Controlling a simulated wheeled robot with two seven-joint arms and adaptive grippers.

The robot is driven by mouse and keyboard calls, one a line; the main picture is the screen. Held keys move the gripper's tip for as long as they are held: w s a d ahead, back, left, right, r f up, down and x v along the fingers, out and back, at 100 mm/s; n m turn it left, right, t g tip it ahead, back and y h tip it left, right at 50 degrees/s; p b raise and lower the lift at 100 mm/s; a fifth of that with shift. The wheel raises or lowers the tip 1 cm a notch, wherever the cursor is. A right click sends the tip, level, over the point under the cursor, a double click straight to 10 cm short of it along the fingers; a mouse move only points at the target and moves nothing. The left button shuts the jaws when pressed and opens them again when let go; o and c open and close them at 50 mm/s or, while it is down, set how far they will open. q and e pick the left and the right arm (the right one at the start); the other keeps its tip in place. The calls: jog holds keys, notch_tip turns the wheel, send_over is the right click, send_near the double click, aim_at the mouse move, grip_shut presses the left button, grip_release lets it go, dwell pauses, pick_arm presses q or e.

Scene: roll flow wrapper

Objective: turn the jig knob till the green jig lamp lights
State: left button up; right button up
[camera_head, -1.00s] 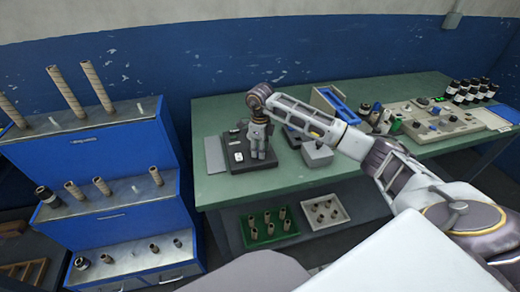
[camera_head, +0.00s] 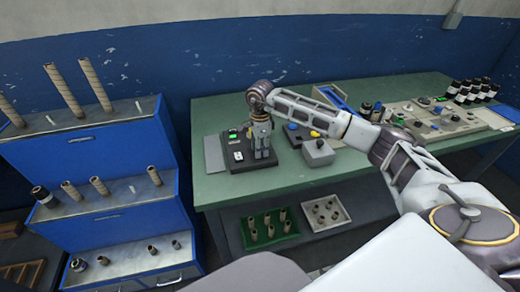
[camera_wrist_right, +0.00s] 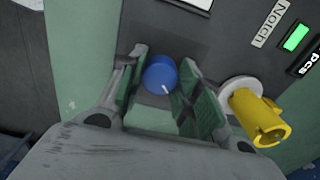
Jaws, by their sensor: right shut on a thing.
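My right gripper (camera_head: 262,157) points down over the dark jig panel (camera_head: 240,165) on the green bench. In the right wrist view, the gripper (camera_wrist_right: 172,95) is shut on a round blue knob (camera_wrist_right: 160,73) with a white pointer mark, one green-padded finger on each side. A bright green rectangle (camera_wrist_right: 296,37) glows beside the labels "Notch" and "pcs"; I cannot tell whether it is a lamp or a display. A bright green patch (camera_head: 232,135) also shows on the panel in the head view. My left gripper is not in view.
A yellow notched cylinder (camera_wrist_right: 255,115) stands close to the right finger. A grey box (camera_head: 318,153) sits right of the gripper on the bench (camera_head: 290,176). A blue shelf unit (camera_head: 95,155) with rolls stands at left. Dark bottles (camera_head: 470,90) stand at the back right.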

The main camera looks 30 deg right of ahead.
jog(key=shift+n, duration=0.3)
jog(key=o, duration=1.1)
jog(key=shift+c, duration=0.2)
notch_tip(320, 180, up, 12)
dwell(0.4)
dwell(0.6)
